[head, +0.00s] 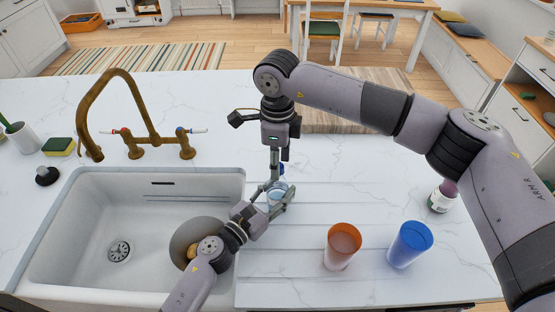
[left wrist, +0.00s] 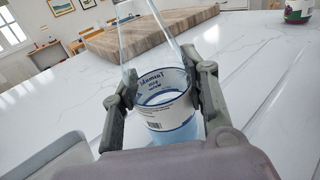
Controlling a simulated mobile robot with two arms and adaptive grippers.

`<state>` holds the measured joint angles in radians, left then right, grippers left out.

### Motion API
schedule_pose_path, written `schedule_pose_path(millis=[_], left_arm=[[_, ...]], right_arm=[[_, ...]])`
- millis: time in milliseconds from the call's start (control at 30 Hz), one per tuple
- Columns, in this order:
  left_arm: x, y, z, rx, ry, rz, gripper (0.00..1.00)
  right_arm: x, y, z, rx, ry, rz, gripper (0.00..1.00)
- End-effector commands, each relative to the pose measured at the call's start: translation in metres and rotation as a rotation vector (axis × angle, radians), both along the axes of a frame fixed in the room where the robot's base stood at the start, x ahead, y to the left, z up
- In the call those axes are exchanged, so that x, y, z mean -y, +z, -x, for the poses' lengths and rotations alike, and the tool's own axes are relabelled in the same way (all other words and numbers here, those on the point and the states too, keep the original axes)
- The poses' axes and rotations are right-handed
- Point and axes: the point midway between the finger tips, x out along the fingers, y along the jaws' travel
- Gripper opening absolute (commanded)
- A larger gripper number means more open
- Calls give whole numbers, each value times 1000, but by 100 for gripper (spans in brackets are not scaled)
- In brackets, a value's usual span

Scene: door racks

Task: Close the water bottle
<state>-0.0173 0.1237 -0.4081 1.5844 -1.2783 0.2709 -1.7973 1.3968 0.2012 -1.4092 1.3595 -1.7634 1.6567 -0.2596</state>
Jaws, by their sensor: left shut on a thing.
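The water bottle (head: 277,190) is clear with a white and blue label. It stands upright on the ribbed counter just right of the sink. My left gripper (head: 275,198) is shut around its body; in the left wrist view the bottle (left wrist: 168,115) sits between both fingers, and its top runs out of the frame. My right gripper (head: 275,168) points straight down directly over the bottle's top. A small blue spot, possibly the cap, shows beside its fingertips. The fingers overlap in view, so their opening and any grip on the cap are unclear.
An orange cup (head: 342,246) and a blue cup (head: 409,244) stand right of the bottle. A white sink (head: 92,285) lies to the left, with a brass faucet (head: 135,147) behind. A wooden board (head: 345,122) and a small jar (head: 440,200) are farther right.

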Motion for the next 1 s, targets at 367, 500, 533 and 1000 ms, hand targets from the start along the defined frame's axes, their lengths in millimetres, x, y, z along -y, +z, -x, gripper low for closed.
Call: schedule_pose_path(millis=[367, 500, 533, 1000], left_arm=[[0, 0, 0, -1, 1, 1, 0], [0, 0, 0, -1, 1, 1, 0], [0, 0, 0, -1, 1, 1, 0], [0, 0, 0, 0, 1, 0, 0]], right_arm=[[0, 1, 0, 0, 1, 0, 48], [0, 12, 0, 1, 1, 0, 48], [0, 17, -1, 2, 1, 0, 48], [0, 107, -1, 1, 0, 0, 48]])
